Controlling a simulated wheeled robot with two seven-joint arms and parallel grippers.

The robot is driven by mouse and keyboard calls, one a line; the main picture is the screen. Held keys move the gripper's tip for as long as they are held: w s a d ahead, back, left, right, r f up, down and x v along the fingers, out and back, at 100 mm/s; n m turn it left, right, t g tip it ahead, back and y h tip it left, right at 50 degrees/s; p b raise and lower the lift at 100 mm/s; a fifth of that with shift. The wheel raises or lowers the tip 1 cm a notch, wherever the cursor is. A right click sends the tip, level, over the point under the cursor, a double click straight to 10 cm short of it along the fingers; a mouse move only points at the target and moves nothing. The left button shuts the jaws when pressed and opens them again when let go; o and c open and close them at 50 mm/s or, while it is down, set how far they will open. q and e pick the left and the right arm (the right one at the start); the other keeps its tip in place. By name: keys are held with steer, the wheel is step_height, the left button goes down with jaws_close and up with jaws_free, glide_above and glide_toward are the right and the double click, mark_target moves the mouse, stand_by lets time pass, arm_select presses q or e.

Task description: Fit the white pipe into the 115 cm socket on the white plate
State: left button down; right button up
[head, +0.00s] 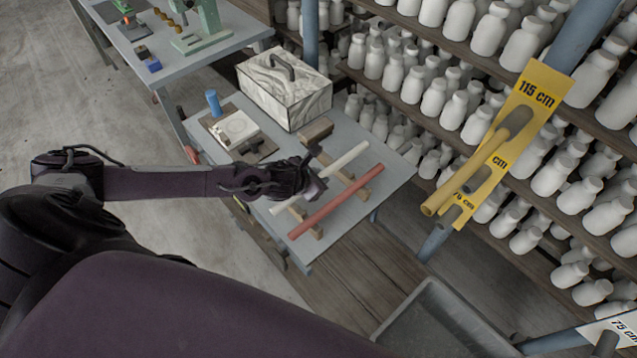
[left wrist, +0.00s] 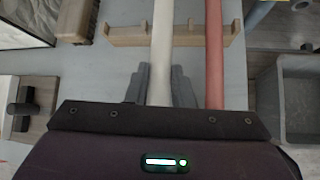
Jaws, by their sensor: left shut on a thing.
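The white pipe (head: 350,156) lies across notched wooden rests on the grey table, beside a red pipe (head: 345,196). My left gripper (head: 314,184) is shut on the white pipe near its middle. In the left wrist view, its grey fingers (left wrist: 162,90) stand on both sides of the white pipe (left wrist: 163,45), which runs on over the wooden rest. A white plate (head: 625,325) shows only in part at the bottom right, with a "75 cm" label; its 115 cm socket is out of view. My right gripper is not in view.
A yellow plate (head: 545,80) on a post has sockets, with a yellow pipe (head: 455,185) in its upper one. A marbled box (head: 285,95) and a blue cylinder (head: 213,102) stand on the table. A grey bin (head: 440,315) is in front. Shelves of white bottles (head: 455,105) stand behind.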

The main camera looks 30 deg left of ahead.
arm_select(q)
step_height(320, 180, up, 16)
steer(key=b, duration=0.2)
steer(key=s+d+n+y+b, duration=0.1)
steer(key=s+d+b, duration=0.4)
steer(key=d, duration=0.3)
steer(key=shift+s+r+n, duration=0.15)
steer(key=shift+r+n, duration=0.15)
steer(key=shift+a, duration=0.1)
